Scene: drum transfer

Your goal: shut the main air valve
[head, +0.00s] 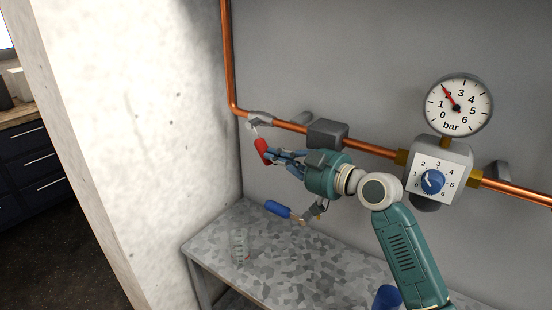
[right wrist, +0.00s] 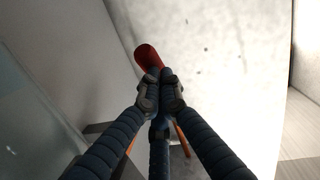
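The valve on the copper pipe (head: 288,125) has a grey body (head: 260,118) and a red lever handle (head: 261,147) hanging down from it. My right gripper (head: 271,156) reaches in from the right, its dark fingers at the red handle. In the right wrist view, the fingertips (right wrist: 160,92) are close together around the red handle (right wrist: 147,57), whose rounded end sticks out beyond them. The fingers hide the rest of the handle there. My left gripper is not in view.
A pressure gauge (head: 458,105) reads about 2 bar, above a regulator with a blue knob (head: 433,181). A pale wall (head: 140,130) stands left.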

